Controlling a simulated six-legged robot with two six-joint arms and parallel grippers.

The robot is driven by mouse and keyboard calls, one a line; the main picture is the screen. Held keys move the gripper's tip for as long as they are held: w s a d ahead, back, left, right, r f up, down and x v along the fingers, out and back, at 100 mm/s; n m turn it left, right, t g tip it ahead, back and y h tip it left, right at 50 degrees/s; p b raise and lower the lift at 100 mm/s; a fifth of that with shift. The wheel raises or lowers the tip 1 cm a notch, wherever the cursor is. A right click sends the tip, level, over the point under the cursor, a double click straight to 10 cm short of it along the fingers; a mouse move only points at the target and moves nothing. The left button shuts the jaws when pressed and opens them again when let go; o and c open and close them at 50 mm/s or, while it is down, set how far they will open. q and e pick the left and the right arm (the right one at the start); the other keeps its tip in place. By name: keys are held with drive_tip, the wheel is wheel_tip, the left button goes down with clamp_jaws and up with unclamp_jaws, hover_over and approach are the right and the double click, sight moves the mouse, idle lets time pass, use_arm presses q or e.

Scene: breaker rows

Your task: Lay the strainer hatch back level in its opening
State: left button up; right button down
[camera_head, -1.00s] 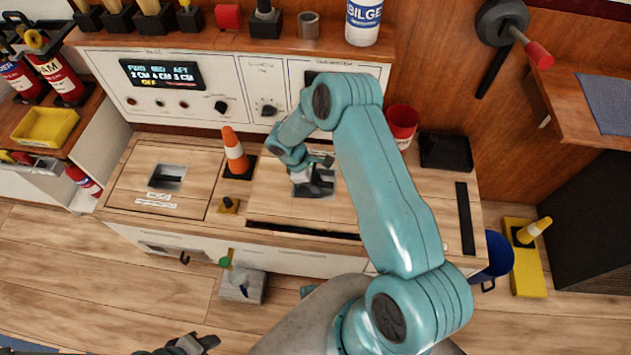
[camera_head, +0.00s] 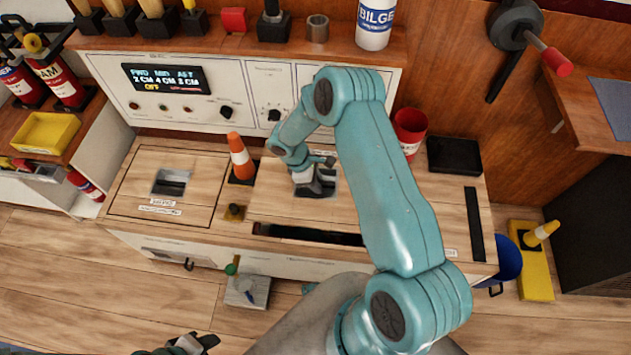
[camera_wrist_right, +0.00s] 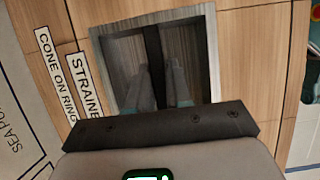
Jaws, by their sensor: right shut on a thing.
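The strainer hatch (camera_head: 285,200) is a wood panel in the middle of the bench top. A dark gap (camera_head: 300,234) shows along its front edge, so it is not flush there; its exact tilt is hard to tell. My right gripper (camera_head: 318,188) reaches down into the hatch's square recess. In the right wrist view the fingers (camera_wrist_right: 158,88) are closed about the dark bar (camera_wrist_right: 153,50) across the recess. Part of the hatch is hidden by my right arm. My left gripper (camera_head: 192,345) is low at the bottom edge, away from the bench; its jaw opening is unclear.
An orange and white cone (camera_head: 240,158) stands just left of the hatch. A second hatch (camera_head: 130,190) lies level further left. A red can (camera_head: 410,130) and a black tray (camera_head: 455,155) are at the right rear. A control panel (camera_head: 245,90) rises behind.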

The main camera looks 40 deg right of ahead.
drive_tip(key=shift+f+b, duration=0.6)
drive_tip(key=shift+f, duration=0.05)
wheel_tip(320, 180, down, 4)
drive_tip(key=b, duration=0.4)
drive_tip(key=shift+f, duration=0.2)
drive_tip(key=shift+f+b, duration=0.15)
drive_tip(key=shift+b, duration=0.2)
drive_tip(key=shift+f+b, duration=2.05)
drive_tip(key=shift+f, duration=0.15)
drive_tip(key=c, duration=1)
unclamp_jaws()
drive_tip(key=shift+r, duration=0.1)
drive_tip(key=shift+o, duration=0.2)
